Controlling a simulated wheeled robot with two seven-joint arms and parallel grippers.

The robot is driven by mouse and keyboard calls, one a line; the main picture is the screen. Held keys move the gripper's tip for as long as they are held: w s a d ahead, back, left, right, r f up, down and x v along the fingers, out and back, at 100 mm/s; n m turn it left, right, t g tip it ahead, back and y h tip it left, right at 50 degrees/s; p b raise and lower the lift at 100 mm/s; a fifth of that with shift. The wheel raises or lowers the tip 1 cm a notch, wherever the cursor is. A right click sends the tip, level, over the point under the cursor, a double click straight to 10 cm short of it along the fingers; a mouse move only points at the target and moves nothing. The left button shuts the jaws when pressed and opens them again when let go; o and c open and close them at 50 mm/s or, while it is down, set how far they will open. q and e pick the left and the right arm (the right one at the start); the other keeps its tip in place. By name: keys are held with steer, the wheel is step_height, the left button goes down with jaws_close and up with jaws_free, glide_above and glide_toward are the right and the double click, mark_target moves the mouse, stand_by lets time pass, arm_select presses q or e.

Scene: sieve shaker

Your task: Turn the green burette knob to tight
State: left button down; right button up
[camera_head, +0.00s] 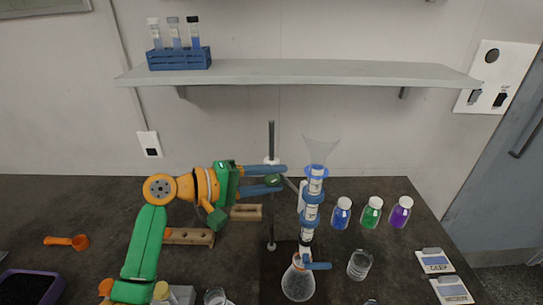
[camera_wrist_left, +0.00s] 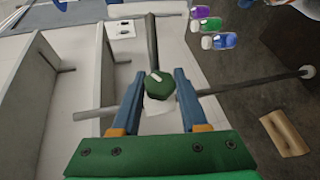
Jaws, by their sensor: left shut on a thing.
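The green burette knob (camera_head: 272,180) is near the vertical stand rod in the head view. My left gripper (camera_head: 284,178) comes in from the left, one blue finger above the knob and one below. In the left wrist view the knob (camera_wrist_left: 160,87) is a green polygonal piece with a small white mark on its face. It sits between the blue fingertips of my left gripper (camera_wrist_left: 160,75), which is shut on it. The burette (camera_head: 312,205) is a clear tube with blue collars and a funnel on top, standing right of the gripper. My right gripper is not in view.
A conical flask (camera_head: 298,283) stands under the burette. Blue, green (camera_head: 372,212) and purple bottles stand at the right, with a glass beaker (camera_head: 359,264) in front. A wooden rack (camera_head: 190,237) lies below my left arm. A shelf (camera_head: 300,73) runs above.

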mark_target(264, 180)
arm_select(q)
steer(key=shift+r, duration=0.25)
steer(key=shift+f+y, duration=0.25)
steer(key=shift+y, duration=0.05)
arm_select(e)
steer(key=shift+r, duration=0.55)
arm_select(q)
steer(key=shift+c, duration=2.2)
jaws_free()
steer(key=shift+d, duration=0.1)
steer(key=b+v, duration=0.3)
steer(key=v, duration=0.4)
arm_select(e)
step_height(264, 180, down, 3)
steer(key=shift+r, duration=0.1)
arm_select(q)
steer(key=shift+w, duration=0.1)
